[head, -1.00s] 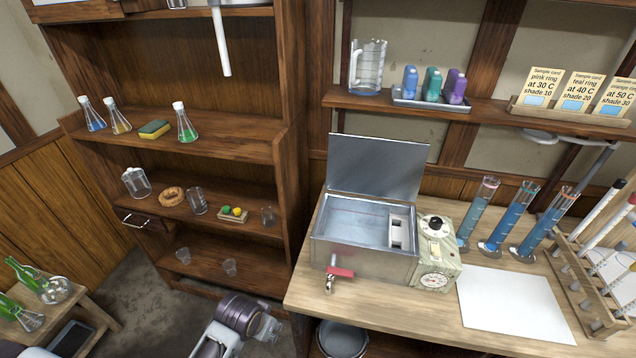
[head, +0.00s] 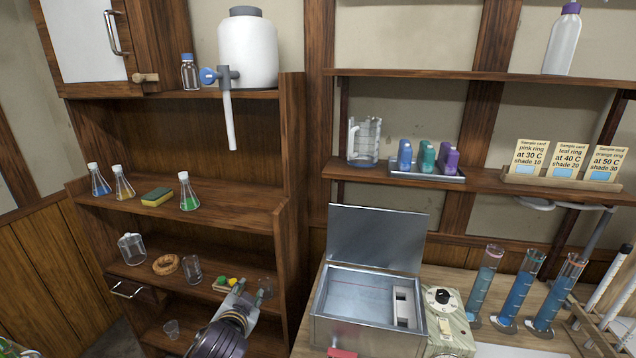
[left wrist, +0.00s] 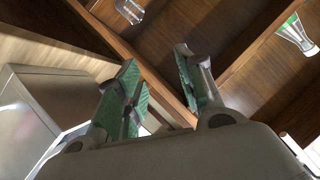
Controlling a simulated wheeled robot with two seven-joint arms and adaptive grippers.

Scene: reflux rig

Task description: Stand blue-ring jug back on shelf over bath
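A clear glass jug (head: 363,140) stands upright at the left end of the shelf (head: 480,183) over the bath. Its base looks bluish; a ring is too small to make out clearly. The metal bath (head: 365,298) sits below on the bench with its lid raised. My left gripper (head: 253,290) is in front of the lower left shelves, left of the bath and well below the jug. In the left wrist view its green-padded fingers (left wrist: 158,90) are apart with nothing between them. My right gripper is out of view.
A tray (head: 427,174) with blue, teal and purple bottles stands right of the jug. Sample cards (head: 565,165) are further right. Several blue-filled cylinders (head: 518,290) stand right of the bath. A drinking glass (head: 193,270) and cork ring (head: 166,264) are on the left shelves.

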